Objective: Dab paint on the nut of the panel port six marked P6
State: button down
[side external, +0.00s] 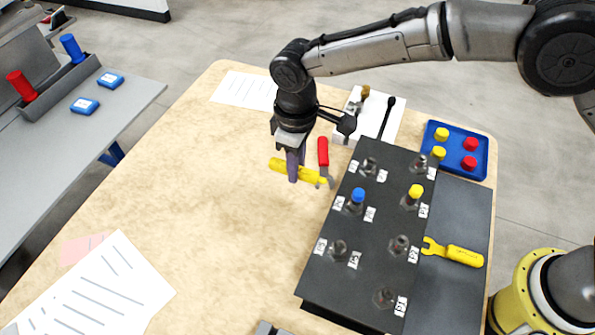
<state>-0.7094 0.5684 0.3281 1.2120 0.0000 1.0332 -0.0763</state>
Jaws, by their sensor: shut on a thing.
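The dark panel (375,225) lies on the table with several metal ports and small white labels. The labels are too small to read, so I cannot tell which port is P6. One port carries a blue cap (357,195) and another a yellow cap (416,191). The others show bare metal fittings, such as the lowest one (384,297). My gripper (293,150) is left of the panel, pointing down. It appears shut on an upright purple stick-like thing (293,168), apart from the panel. The fingertips are hard to make out.
A yellow-handled tool (277,165) shows behind the purple thing, beside a red-handled tool (323,152). A white holder (395,125) and a blue tray (480,145) with red and yellow caps stand behind. A yellow wrench (458,255) lies right of the ports. The table's left middle is clear.

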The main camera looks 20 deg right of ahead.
notch_tip(320, 180, up, 7)
jog(key=shift+f, duration=0.2)
dwell(1.0)
